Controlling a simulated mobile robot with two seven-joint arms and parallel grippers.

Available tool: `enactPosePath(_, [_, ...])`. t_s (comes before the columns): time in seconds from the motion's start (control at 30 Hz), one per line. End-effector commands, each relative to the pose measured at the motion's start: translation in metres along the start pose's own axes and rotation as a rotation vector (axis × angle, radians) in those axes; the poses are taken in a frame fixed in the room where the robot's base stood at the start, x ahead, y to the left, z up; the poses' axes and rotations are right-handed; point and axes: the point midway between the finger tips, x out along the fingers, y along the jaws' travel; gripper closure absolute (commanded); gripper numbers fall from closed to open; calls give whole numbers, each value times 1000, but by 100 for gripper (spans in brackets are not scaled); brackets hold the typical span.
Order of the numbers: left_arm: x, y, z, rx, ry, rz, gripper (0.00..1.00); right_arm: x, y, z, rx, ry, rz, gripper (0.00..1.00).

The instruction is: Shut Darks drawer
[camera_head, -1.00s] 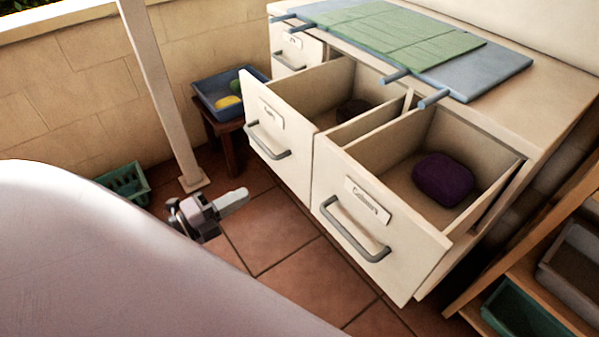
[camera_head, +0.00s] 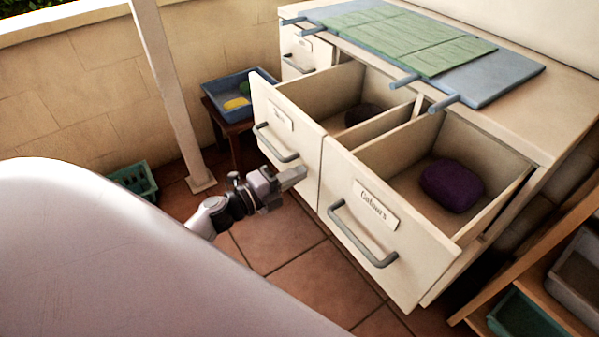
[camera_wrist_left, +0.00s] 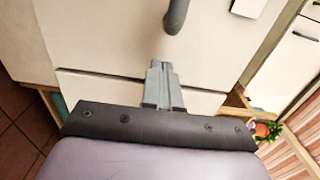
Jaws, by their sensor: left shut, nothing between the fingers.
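Two drawers stand pulled out side by side. The right one reads Colours (camera_head: 350,225) and holds a purple bundle (camera_head: 453,186). The other open drawer (camera_head: 300,150), in the middle, has a short label too small to read surely; it seems to be the Darks drawer. It holds a dark bundle (camera_head: 362,114) and has a grey bar handle (camera_head: 276,146). My left gripper (camera_head: 303,173) is shut and empty, just below and right of that handle, close to the drawer front. In the wrist view its fingers (camera_wrist_left: 162,68) point at a pale front below a handle end (camera_wrist_left: 177,15). My right gripper is not in view.
A third drawer (camera_head: 300,52) at the far left is shut. A blue tray (camera_head: 215,95) sits on a stool beside the cabinet, near a white post (camera_head: 170,100). A green crate (camera_head: 137,180) is on the floor. Shelves with bins (camera_head: 520,315) stand at the right.

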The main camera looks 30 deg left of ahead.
Motion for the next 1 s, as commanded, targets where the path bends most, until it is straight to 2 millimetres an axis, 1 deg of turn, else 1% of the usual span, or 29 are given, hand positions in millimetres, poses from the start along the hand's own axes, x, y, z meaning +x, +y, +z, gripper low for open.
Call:
enactPosePath(0.1, [9, 0, 0, -2, 0, -1, 100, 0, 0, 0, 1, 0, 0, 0])
enactPosePath(0.2, [12, 0, 0, -1, 0, 0, 100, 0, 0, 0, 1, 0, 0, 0])
enactPosePath(0.57, [14, 0, 0, -1, 0, 0, 100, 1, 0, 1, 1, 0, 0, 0])
enactPosePath(0.67, [23, 1, 0, -1, 0, -2, 100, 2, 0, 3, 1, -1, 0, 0])
enactPosePath(0.8, [44, 1, 0, -2, 0, -3, 100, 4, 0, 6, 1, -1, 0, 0])
enactPosePath(0.9, [55, 1, 0, -1, 1, -2, 100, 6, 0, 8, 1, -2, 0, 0])
enactPosePath(1.0, [61, 0, 0, -1, 0, 0, 100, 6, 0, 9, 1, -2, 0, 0])
